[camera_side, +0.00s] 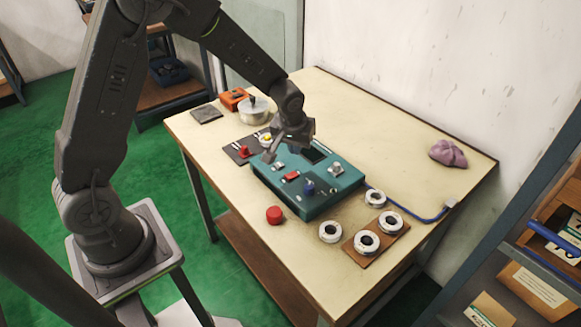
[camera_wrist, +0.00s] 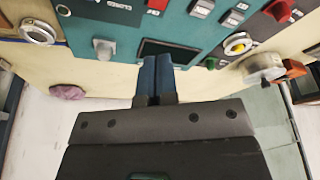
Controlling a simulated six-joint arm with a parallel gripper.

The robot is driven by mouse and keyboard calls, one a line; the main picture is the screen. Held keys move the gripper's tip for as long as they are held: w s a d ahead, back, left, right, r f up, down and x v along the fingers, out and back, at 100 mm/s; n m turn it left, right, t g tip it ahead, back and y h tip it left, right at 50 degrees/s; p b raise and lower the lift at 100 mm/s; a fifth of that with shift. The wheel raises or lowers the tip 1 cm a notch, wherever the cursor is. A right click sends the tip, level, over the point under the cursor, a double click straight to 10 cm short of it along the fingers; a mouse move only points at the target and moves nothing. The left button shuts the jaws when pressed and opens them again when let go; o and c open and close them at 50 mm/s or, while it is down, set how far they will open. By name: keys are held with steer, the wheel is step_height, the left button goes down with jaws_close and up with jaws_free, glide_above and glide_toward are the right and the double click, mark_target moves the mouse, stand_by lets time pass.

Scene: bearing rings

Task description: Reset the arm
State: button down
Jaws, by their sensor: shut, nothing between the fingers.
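My gripper (camera_side: 270,155) is shut and empty, above the back left part of a teal control box (camera_side: 325,197) on the table. In the wrist view my gripper's two fingers (camera_wrist: 156,62) lie together in front of the box's dark screen (camera_wrist: 168,50), with nothing between them. Several white bearing rings (camera_side: 330,231) are at the table's front right, well away from my gripper. Two of them lie on a brown board (camera_side: 381,241). One ring (camera_wrist: 40,32) shows at the upper left of the wrist view.
A red round piece (camera_side: 274,215) stands left of the box. A metal pot (camera_side: 254,114), an orange item (camera_side: 234,98) and a dark tile (camera_side: 206,114) are at the table's far left. A blue cable (camera_side: 425,219) runs right. A purple cloth (camera_side: 447,153) lies near the wall, with clear tabletop around it.

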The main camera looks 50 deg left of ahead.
steer(key=s+d+r+m+t, duration=0.1)
steer(key=s+d+r, duration=0.1)
steer(key=s+r, duration=0.4)
steer(key=s+d+r+m, duration=0.15)
steer(key=s+r, duration=0.25)
steer(key=r, duration=0.5)
steer(key=s+d+r+m, duration=0.1)
steer(key=s+r, duration=0.1)
steer(key=s, duration=0.5)
steer(key=s+d+r+m+t+h, duration=0.1)
steer(key=s+r+m, duration=0.1)
steer(key=s, duration=0.5)
steer(key=shift+s+d+r+t+h, duration=0.2)
steer(key=shift+d+r+t+h, duration=0.1)
steer(key=shift+d+r, duration=0.05)
steer(key=shift+m, duration=0.25)
